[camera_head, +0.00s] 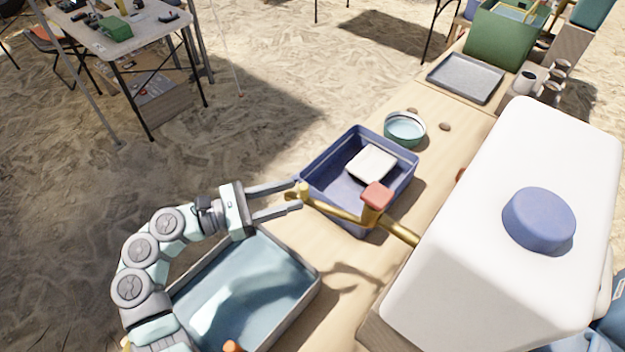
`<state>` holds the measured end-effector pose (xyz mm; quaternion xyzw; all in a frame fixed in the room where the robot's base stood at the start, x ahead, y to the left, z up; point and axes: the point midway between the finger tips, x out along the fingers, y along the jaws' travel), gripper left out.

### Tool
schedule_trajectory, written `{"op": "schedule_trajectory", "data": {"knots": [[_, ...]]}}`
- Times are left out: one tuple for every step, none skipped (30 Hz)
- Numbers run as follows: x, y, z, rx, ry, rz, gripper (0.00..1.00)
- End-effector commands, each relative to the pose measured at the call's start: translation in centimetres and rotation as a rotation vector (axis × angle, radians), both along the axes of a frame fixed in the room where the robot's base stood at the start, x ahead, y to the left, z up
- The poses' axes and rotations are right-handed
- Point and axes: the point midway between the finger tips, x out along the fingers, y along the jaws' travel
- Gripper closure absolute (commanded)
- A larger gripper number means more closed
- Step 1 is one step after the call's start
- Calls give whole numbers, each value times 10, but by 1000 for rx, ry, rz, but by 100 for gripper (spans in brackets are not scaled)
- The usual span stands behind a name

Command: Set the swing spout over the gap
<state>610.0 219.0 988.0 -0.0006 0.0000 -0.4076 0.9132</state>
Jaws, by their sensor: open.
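The brass swing spout (335,211) runs from the white water container (505,225) out to the left, with a red tap handle (376,194) on top. Its tip (300,193) hangs by the near left corner of the blue basin (352,141). A pale block lies in that basin. A second, grey-rimmed basin (318,283) with water stands nearer. The gap between the two basins shows as bare wooden table (298,238). My gripper (297,198) is open, with its two fingers on either side of the spout tip. I cannot tell whether they touch it.
A round teal bowl (405,129) and small stones (445,127) sit behind the blue basin. A grey tray (465,78) and a green crate (505,35) stand farther back. The white container fills the right side.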

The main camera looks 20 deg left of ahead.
Motion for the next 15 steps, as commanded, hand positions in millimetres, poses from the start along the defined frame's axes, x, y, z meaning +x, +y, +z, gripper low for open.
{"op": "schedule_trajectory", "data": {"knots": [[7,-9,0,2,-1,-4,59],[11,-13,0,1,-1,-2,59],[16,-18,0,1,-2,0,59],[20,-22,0,1,-2,0,59],[24,-26,0,-1,-2,-1,59],[28,-31,0,-1,-1,-2,59],[31,-35,0,0,0,-2,59],[34,-38,0,1,-1,-1,59],[37,-41,0,1,-1,0,59],[40,-44,0,1,-1,0,59],[42,-45,0,1,-1,1,59],[44,-48,1,1,-2,2,59],[45,-49,1,0,-1,2,59],[47,-50,1,0,-1,2,59],[48,-52,1,0,-1,2,59]]}}
